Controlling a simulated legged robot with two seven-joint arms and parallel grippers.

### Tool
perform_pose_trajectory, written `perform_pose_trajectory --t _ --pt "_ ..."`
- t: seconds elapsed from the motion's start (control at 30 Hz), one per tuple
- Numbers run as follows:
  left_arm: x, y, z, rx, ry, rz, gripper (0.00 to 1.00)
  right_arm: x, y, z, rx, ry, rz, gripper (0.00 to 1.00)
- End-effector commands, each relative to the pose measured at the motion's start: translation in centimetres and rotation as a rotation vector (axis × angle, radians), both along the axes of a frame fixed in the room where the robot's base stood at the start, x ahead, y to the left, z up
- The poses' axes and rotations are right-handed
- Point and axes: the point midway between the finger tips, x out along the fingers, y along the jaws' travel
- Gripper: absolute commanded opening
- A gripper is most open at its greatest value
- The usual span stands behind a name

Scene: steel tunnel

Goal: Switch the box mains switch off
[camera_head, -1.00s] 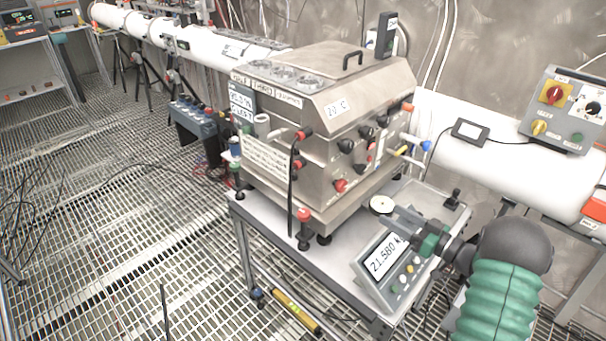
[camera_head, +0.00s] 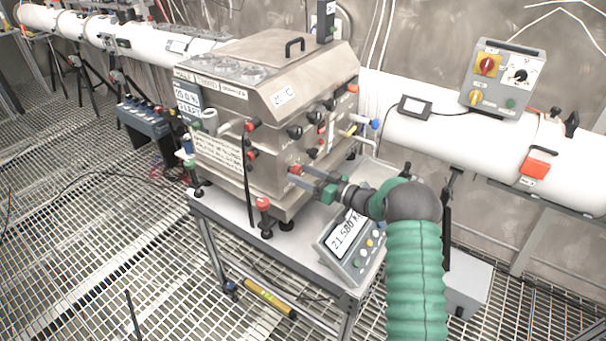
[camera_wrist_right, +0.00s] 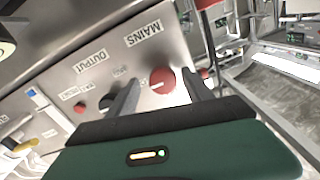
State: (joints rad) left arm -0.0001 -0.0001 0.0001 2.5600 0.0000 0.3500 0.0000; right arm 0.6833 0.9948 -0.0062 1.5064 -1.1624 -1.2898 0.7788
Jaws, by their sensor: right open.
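The steel box (camera_head: 265,90) stands on a grey cart. Its mains switch is a round red knob (camera_wrist_right: 163,80) below the MAINS label on the front panel, with a small pale mark on its face. In the head view the red knob (camera_head: 296,169) shows low on the box, partly covered by my fingers. My right gripper (camera_head: 304,174) reaches in from the right, close to the panel. In the right wrist view its open fingers (camera_wrist_right: 160,77) stand on either side of the red knob. I cannot tell whether they touch it. My left gripper is not in view.
A display unit (camera_head: 350,243) sits on the cart (camera_head: 290,248) below my right arm. Red and black knobs and plugs crowd the panel, with an OUTPUT label (camera_wrist_right: 95,62) beside MAINS. A white pipe (camera_head: 470,140) with a switch box (camera_head: 503,78) runs behind at right.

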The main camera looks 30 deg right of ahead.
Motion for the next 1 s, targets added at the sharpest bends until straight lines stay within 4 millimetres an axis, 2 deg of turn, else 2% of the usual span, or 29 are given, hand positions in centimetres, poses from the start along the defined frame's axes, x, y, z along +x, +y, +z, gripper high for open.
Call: perform_pose_trajectory --t 0.17,0.2,0.63,1.0 --pt "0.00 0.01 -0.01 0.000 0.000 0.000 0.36 0.02 0.09 0.04 -0.001 0.000 0.000 0.59" --pt "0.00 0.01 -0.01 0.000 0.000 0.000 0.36 0.01 0.08 0.05 -0.001 0.000 0.000 0.57" --pt "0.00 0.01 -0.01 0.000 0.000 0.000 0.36 -0.04 -0.07 -0.05 0.000 0.001 -0.001 0.00" --pt "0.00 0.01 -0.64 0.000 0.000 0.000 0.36 -0.05 -0.14 -0.25 -0.046 -0.016 -0.003 0.00"
